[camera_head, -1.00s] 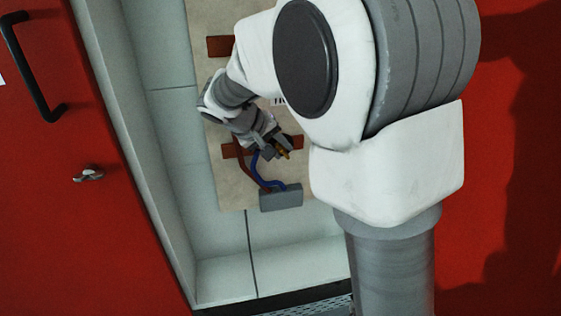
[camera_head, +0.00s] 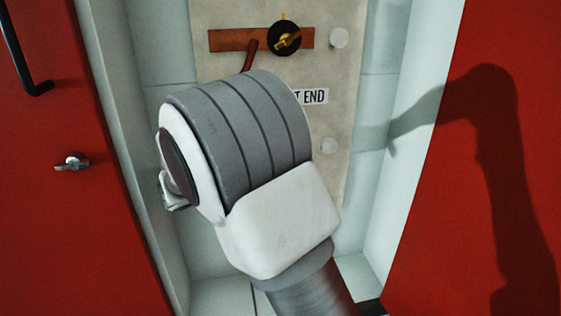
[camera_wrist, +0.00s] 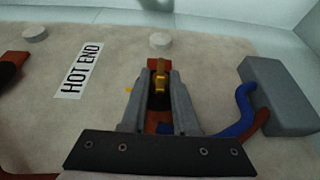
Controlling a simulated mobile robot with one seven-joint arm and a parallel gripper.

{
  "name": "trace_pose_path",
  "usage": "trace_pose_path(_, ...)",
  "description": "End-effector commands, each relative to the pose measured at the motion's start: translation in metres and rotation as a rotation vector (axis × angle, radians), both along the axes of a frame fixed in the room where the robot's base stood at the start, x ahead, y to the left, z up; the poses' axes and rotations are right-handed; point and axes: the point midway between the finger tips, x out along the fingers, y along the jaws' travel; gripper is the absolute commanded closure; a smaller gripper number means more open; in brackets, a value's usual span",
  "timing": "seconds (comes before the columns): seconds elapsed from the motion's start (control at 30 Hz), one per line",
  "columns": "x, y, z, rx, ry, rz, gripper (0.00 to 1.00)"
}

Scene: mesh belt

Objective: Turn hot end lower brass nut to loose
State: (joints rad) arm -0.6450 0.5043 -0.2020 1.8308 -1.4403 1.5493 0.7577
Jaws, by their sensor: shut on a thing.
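The lower brass nut (camera_wrist: 160,68) shows in the wrist view between the tips of my gripper (camera_wrist: 159,78), whose two grey fingers are shut on it. The nut stands over a copper-coloured bar (camera_wrist: 164,128), largely covered by the fingers. A small yellow mark (camera_wrist: 128,90) shows just left of the fingers. In the head view my own arm hides both the gripper and the lower nut. The "HOT END" label (camera_wrist: 77,71) lies on the beige panel left of the gripper; only part of this label (camera_head: 312,96) shows in the head view.
In the head view an upper brass nut (camera_head: 288,41) sits on a black disc over another copper bar (camera_head: 228,40). A grey block (camera_wrist: 280,95) with blue and red-brown cables is close right of the gripper. Red doors (camera_head: 50,200) flank the light recess.

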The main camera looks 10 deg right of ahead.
Motion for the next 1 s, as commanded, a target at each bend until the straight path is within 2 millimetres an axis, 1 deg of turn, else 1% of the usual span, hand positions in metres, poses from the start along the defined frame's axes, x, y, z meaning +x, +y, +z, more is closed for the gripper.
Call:
trace_pose_path(0.03, -0.0007, -0.0002, -0.0041, -0.049, 0.004, -0.002, 1.0)
trace_pose_path(0.2, -0.0006, -0.0004, -0.0051, -0.205, 0.005, -0.001, 1.0)
trace_pose_path(0.5, -0.0007, -0.0019, -0.0062, -0.42, 0.003, -0.003, 1.0)
trace_pose_path(0.7, -0.0009, -0.003, -0.0066, -0.506, 0.003, -0.004, 1.0)
trace_pose_path(1.0, -0.0009, -0.0032, -0.0065, -0.554, 0.001, -0.005, 1.0)
